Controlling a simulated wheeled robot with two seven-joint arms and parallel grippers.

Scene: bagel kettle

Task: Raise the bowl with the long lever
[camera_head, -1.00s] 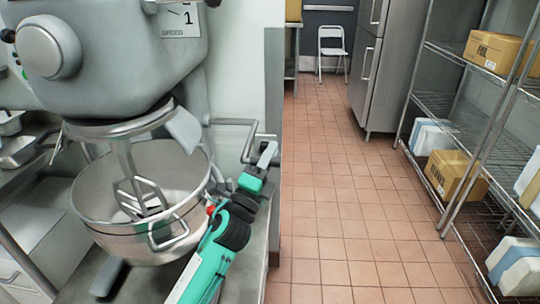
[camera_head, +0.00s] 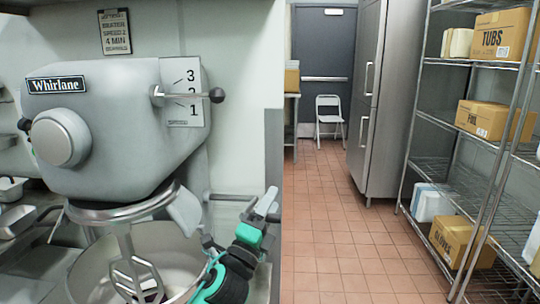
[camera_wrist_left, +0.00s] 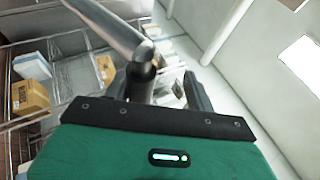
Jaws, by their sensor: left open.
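The steel mixer bowl (camera_head: 88,262) sits under the grey mixer (camera_head: 120,120), with the flat beater (camera_head: 130,265) hanging into it. The bowl's lower part is cut off by the frame. A grey metal lever bar (camera_head: 228,197) runs to the right from the mixer's side, and its far part is hidden behind my left gripper (camera_head: 267,208). This gripper is open, right of the bowl, at the bar's end. In the left wrist view a metal bar (camera_wrist_left: 110,28) comes down to a dark grip (camera_wrist_left: 142,78) between the open fingers. I cannot tell whether they touch it. My right gripper is not in view.
A short speed lever with a dark knob (camera_head: 216,95) sticks out beside the 3-2-1 plate (camera_head: 183,85). A wall edge (camera_head: 273,110) stands close to my left gripper. The tiled aisle (camera_head: 335,230) is clear. Wire shelves (camera_head: 440,120) with boxes stand at the right.

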